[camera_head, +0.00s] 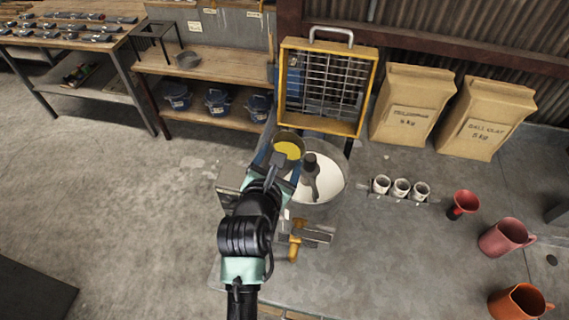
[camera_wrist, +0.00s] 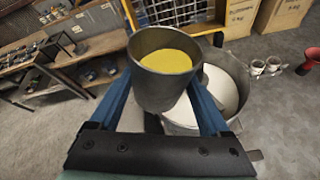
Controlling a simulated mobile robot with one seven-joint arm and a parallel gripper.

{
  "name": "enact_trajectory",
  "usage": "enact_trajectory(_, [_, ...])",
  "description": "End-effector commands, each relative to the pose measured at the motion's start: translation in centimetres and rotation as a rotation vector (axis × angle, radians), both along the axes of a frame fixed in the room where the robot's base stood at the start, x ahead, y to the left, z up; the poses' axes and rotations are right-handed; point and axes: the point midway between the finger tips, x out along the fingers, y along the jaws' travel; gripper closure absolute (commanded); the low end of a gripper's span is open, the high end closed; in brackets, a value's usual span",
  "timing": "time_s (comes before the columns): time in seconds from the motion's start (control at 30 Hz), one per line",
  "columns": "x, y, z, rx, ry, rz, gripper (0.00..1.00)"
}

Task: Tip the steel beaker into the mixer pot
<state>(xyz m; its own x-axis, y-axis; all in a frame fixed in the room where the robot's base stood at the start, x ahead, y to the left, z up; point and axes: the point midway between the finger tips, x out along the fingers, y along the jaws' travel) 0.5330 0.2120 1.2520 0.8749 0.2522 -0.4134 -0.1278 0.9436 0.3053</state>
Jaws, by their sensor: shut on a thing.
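The steel beaker (camera_wrist: 157,88) is a grey metal cup with yellow contents. My gripper (camera_head: 276,170) is shut on it, with a blue finger on each side in the wrist view. The beaker (camera_head: 285,138) looks close to upright and is beside the left rim of the mixer pot in the head view. The mixer pot (camera_head: 331,192) is a wide round metal pot with white contents and a dark mixing paddle (camera_head: 311,178) in it. In the wrist view the pot (camera_wrist: 237,75) is behind and right of the beaker, which hides part of it.
A yellow-framed wire guard (camera_head: 324,85) stands behind the pot. Two paper sacks (camera_head: 412,103) stand at the back. Small white cups (camera_head: 401,188), a red funnel (camera_head: 464,203) and two reddish jugs (camera_head: 506,237) are to the right. A wooden shelf (camera_head: 220,66) is at the back left.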

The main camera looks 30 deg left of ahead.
Motion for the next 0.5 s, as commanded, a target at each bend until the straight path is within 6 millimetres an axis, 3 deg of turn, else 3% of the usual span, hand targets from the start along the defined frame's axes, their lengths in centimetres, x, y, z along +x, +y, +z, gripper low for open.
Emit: enact_trajectory(0.5, [0.05, 0.16, 0.66, 0.083, 0.022, 0.0, 0.94])
